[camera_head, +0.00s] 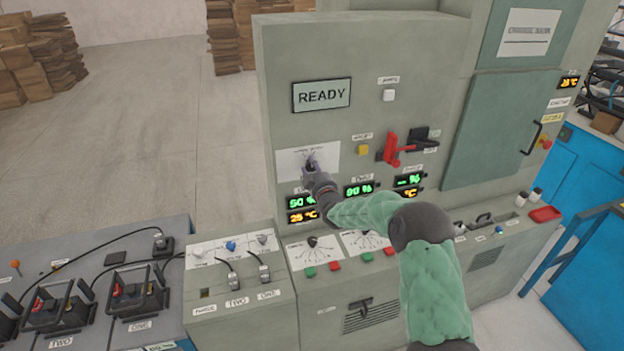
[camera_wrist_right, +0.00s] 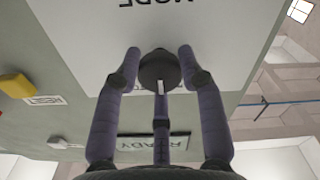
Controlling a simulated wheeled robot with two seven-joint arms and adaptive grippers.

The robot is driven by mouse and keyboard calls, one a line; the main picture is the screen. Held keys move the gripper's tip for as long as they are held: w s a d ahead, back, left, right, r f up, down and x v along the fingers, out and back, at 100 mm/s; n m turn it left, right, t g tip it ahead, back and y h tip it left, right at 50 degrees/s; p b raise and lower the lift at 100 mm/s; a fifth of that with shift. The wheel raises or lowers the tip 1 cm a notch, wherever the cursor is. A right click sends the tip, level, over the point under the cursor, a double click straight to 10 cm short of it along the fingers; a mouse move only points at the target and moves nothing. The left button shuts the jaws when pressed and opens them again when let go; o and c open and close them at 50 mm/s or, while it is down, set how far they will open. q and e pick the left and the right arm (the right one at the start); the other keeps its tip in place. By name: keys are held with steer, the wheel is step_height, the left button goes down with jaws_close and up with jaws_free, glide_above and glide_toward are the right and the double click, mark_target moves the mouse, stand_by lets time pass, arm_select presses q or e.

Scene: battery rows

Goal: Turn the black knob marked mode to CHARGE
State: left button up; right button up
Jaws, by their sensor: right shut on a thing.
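The black mode knob (camera_wrist_right: 158,72) sits on a white plate (camera_head: 293,163) on the grey cabinet. In the right wrist view it is between my right gripper's fingers (camera_wrist_right: 160,54), with a finger on each side and a third below. The gripper is shut on it. The knob's white mark points to the bottom of that view, away from the upside-down word MODE (camera_wrist_right: 160,4). Other lettering by the knob is mostly hidden by the fingers. In the head view my right gripper (camera_head: 311,163) covers most of the knob. My left gripper is not in view.
A READY screen (camera_head: 321,95) is above the plate. A yellow button (camera_head: 363,150) and red lever (camera_head: 391,150) are to the right. Lit readouts (camera_head: 302,208) are just below. A lower console with small knobs and buttons (camera_head: 334,265) juts out beneath my arm.

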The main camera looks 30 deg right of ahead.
steer(key=n+b, duration=0.1)
steer(key=f+n+b, duration=0.1)
steer(key=n+b, duration=0.1)
steer(key=shift+f+b, duration=0.1)
steer(key=shift+b, duration=0.2)
steer(key=shift+n+b, duration=1.15)
steer(key=shift+n, duration=0.45)
steer(key=shift+s, duration=0.1)
steer(key=o, duration=0.9)
steer(key=shift+o, duration=1.3)
steer(key=shift+d+r, duration=0.1)
steer(key=shift+r, duration=0.2)
steer(key=shift+r, duration=0.15)
steer(key=shift+s, duration=0.6)
steer(key=v, duration=1.1)
